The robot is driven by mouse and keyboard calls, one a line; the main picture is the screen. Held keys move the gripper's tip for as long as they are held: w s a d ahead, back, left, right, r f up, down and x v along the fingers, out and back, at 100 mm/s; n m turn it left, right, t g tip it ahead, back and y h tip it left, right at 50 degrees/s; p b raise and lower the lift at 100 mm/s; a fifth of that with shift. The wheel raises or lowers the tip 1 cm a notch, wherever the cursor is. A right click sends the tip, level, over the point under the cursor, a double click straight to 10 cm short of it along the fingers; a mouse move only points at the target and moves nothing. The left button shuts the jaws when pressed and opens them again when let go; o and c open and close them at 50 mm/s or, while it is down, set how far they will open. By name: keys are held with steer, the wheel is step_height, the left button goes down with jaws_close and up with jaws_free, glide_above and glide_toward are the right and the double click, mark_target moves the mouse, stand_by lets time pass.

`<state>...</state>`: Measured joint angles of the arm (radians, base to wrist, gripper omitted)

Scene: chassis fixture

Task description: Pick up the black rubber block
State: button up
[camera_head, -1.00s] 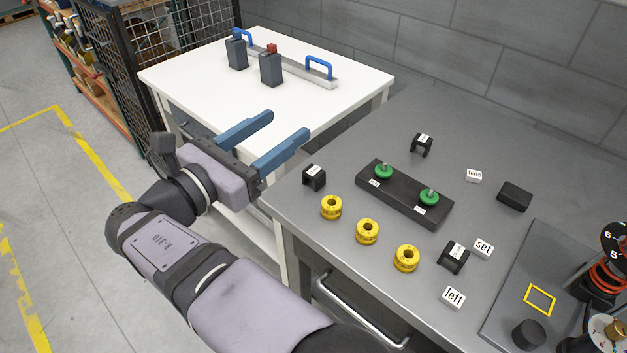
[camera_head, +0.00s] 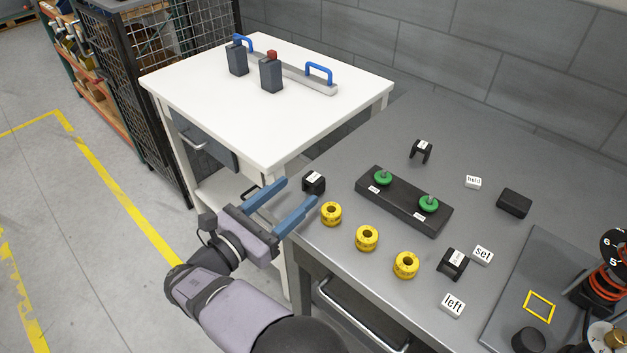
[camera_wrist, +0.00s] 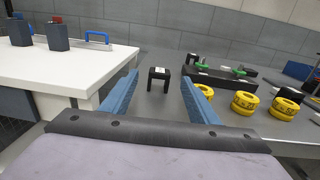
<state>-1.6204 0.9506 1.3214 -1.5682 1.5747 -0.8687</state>
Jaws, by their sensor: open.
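A plain black block (camera_head: 514,203), which looks like the rubber block, lies flat at the right back of the grey table. It is well apart from my gripper (camera_head: 299,193). My gripper is open and empty at the table's left edge, its blue fingers beside a black U-shaped piece with a white label (camera_head: 313,182). In the wrist view that U-shaped piece (camera_wrist: 158,78) shows between the fingers, beyond their tips (camera_wrist: 161,80). I cannot make out the plain block in the wrist view.
Between gripper and block stand several yellow rings (camera_head: 367,238) and a dark base (camera_head: 404,202) with two green knobs. Another U-shaped piece (camera_head: 453,263) and white label tiles (camera_head: 453,305) lie nearby. A grey board (camera_head: 516,292) is at the right. A white table (camera_head: 265,130) stands behind left.

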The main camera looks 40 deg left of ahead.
mark_target(308, 182)
steer(key=shift+w+a+p, duration=0.1)
steer(key=shift+w+p, duration=0.5)
steer(key=shift+w, duration=2.15)
steer(key=c, duration=1.1)
